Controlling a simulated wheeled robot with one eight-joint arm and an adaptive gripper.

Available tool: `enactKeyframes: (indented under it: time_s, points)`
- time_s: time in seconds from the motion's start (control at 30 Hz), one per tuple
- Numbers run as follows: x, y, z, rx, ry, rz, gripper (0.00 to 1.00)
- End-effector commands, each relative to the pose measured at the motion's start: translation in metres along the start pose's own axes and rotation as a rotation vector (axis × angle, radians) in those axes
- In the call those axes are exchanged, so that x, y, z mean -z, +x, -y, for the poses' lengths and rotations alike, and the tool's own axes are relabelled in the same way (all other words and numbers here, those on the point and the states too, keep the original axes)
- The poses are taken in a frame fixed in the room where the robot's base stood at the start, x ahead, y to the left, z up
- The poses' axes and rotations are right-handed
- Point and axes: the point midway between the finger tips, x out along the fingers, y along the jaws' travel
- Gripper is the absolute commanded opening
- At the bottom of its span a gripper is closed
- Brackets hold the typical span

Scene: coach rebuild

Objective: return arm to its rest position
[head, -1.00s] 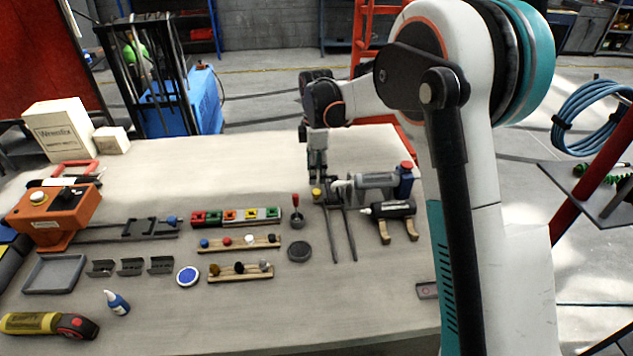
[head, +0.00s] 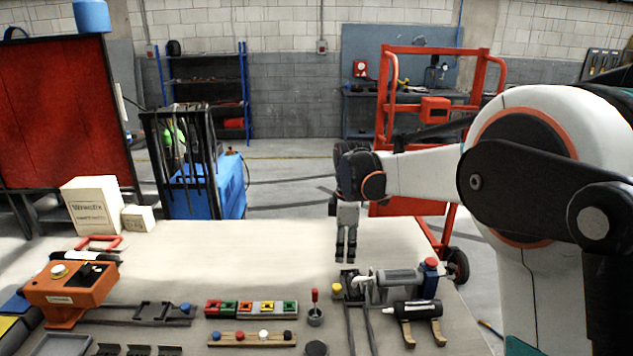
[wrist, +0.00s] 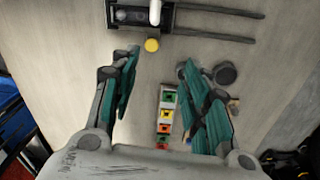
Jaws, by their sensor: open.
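My arm reaches in from the right in the head view.
Near the gripper stand the grey cylinder device (head: 398,278) with a yellow knob and a black tool on a wooden stand (head: 417,309). A row of coloured blocks (head: 251,309) and an orange device (head: 72,286) lie left.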

Motion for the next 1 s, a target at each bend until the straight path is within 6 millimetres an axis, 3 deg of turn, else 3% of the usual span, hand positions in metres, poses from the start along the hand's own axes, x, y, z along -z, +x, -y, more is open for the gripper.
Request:
enactKeyframes:
  time_s: [0.2, 0.5, 0.77, 1.0]
  points:
    - [-0.031, -0.039, 0.045, -0.085, 0.230, -0.033, 0.43]
    - [-0.070, -0.070, 0.114, -0.194, 0.548, -0.106, 0.43]
    - [-0.100, -0.076, 0.177, -0.277, 0.819, -0.192, 0.43]
    - [-0.124, -0.063, 0.235, -0.343, 1.064, -0.293, 0.43]
